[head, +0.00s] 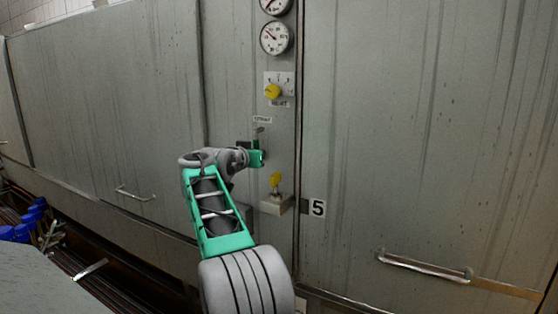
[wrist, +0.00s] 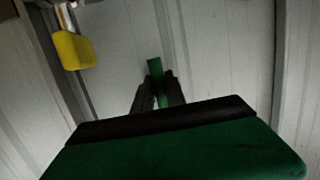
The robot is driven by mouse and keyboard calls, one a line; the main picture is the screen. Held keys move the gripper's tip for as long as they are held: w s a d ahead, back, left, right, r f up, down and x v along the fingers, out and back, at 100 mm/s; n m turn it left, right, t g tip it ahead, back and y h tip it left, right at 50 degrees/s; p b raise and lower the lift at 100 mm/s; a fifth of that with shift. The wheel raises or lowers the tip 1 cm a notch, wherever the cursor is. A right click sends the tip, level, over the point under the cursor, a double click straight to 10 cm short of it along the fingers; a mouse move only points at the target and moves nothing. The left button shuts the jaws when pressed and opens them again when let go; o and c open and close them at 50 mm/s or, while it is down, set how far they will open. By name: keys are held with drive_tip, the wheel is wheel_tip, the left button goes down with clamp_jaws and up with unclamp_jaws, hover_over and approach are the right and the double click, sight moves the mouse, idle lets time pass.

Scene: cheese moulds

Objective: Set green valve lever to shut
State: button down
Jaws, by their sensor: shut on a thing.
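The green valve lever (wrist: 154,68) shows in the wrist view as a narrow green bar between the two dark fingers of my gripper (wrist: 159,88). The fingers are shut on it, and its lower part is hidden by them. In the head view, my gripper (head: 256,146) is at the narrow panel strip left of the door marked 5. Most of the valve is hidden behind my gripper, so I cannot tell the lever's exact angle.
A yellow knob (head: 272,91) sits above on the panel, under a round gauge (head: 275,38). A yellow lever (head: 276,179) stands below right, close to my gripper; a yellow part (wrist: 74,50) shows in the wrist view. A door handle (head: 425,267) sticks out at lower right.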

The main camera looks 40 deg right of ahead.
drive_tip(key=shift+w+a, duration=0.1)
drive_tip(key=shift+w, duration=0.05)
idle(0.3)
drive_tip(key=c, duration=1.6)
unclamp_jaws()
drive_tip(key=shift+c, duration=0.2)
drive_tip(key=b+v, duration=0.1)
drive_tip(key=v, duration=0.6)
drive_tip(key=shift+a+b, duration=0.35)
